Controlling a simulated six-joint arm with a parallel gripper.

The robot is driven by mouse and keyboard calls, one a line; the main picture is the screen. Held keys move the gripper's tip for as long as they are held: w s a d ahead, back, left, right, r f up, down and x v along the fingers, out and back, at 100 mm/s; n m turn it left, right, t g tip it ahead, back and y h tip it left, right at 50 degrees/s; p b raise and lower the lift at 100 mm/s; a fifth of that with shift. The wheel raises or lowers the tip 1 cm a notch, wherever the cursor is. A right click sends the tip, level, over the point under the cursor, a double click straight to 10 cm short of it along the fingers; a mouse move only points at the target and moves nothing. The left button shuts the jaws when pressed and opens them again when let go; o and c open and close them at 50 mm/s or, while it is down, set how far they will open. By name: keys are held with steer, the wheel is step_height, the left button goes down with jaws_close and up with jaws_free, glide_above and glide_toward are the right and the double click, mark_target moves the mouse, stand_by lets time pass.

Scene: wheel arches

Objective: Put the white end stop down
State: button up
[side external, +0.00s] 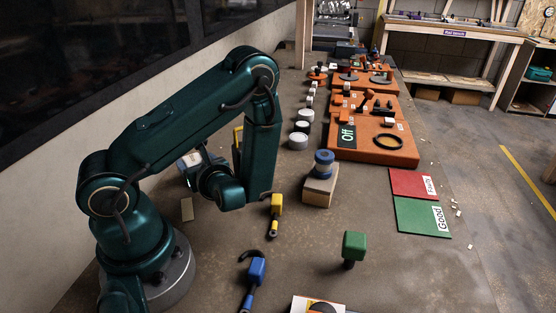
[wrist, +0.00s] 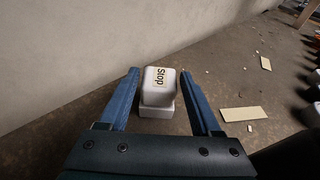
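The white end stop (wrist: 158,88), marked "Stop", is in the wrist view, between the two blue fingers of my gripper (wrist: 160,74). It has a pale lower part (wrist: 155,111) below the lettered block. A narrow gap shows on each side between the block and the fingers, so my gripper looks open around it. In the side external view my gripper (side external: 207,172) is low at the left, partly hidden by my arm. A small white patch there (side external: 189,159) looks like the end stop. Its contact with the table is hard to see.
The wall runs close behind the end stop. A flat beige piece (wrist: 243,114) lies to its right.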

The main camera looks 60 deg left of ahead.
steer(key=shift+o, duration=0.5)
steer(key=shift+r, duration=0.1)
steer(key=shift+d+r, duration=0.15)
steer(key=shift+d, duration=0.05)
steer(key=s+d+r+n+g+h, duration=0.1)
steer(key=s+d+r+n+h, duration=0.1)
steer(key=d+n+h, duration=0.45)
steer(key=s+d+r+n+g+h, duration=0.1)
steer(key=s+d+r+n+h, duration=0.2)
steer(key=d, duration=0.7)
steer(key=w+d+r+n+t+h, duration=0.5)
steer(key=d+r+n+t, duration=0.1)
steer(key=n+t, duration=0.1)
steer(key=shift+w+d+r+n+t, duration=0.15)
steer(key=shift+w+r+n+t, duration=0.2)
steer(key=shift+n, duration=0.3)
